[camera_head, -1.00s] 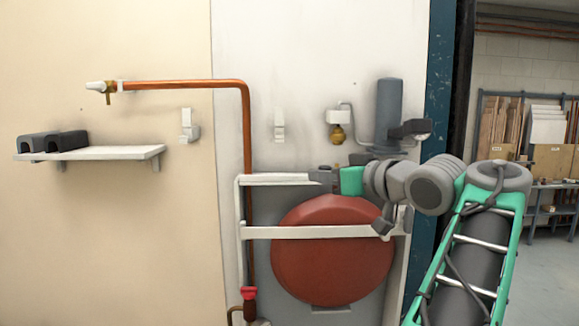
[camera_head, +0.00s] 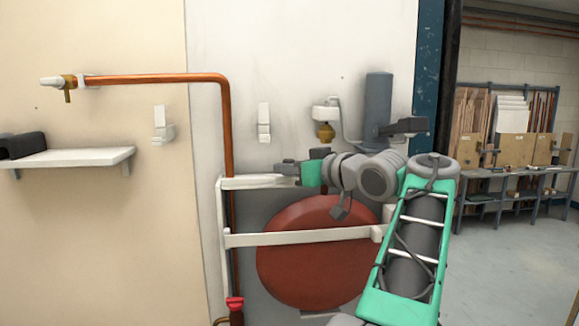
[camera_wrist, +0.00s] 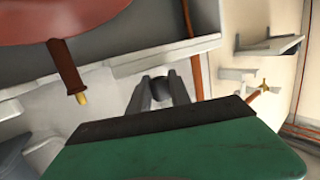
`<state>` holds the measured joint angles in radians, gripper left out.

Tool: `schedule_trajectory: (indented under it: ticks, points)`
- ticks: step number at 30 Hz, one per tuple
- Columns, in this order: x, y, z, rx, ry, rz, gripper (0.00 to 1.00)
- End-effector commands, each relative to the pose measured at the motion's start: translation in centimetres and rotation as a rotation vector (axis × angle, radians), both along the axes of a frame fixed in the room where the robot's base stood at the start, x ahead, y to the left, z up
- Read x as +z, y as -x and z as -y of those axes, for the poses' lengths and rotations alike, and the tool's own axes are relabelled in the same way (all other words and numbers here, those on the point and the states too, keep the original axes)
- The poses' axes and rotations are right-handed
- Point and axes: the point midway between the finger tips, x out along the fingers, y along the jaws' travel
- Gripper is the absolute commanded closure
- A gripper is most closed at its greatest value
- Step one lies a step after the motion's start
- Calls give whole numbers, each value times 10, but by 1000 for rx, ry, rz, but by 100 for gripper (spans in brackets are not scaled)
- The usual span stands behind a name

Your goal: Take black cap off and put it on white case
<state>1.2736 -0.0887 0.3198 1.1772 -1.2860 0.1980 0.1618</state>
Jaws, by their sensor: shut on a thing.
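My gripper (camera_head: 282,168) is at the end of the arm, which reaches left in front of the wall in the head view. In the wrist view its two grey fingers (camera_wrist: 159,90) are shut on a small dark rounded piece, which looks like the black cap (camera_wrist: 160,88). The cap is too small to make out in the head view. A white housing (camera_head: 326,114) with a brass part below it is on the wall above and right of my gripper. I cannot tell whether it is the white case; white wall brackets (camera_head: 264,122) are also in view.
A red round vessel (camera_head: 312,255) behind a white rail (camera_head: 300,237) is below my gripper. A copper pipe (camera_head: 227,140) runs down the wall to the left. A grey cylinder (camera_head: 378,105) stands above the arm.

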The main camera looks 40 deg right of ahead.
Motion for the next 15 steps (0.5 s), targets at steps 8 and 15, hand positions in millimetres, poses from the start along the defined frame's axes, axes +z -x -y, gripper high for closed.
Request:
schedule_trajectory:
  ticks: [8, 15]
  points:
    - [1, -22, 15, 0, -1, 0, 100]
    - [0, -40, 27, 1, -1, 0, 100]
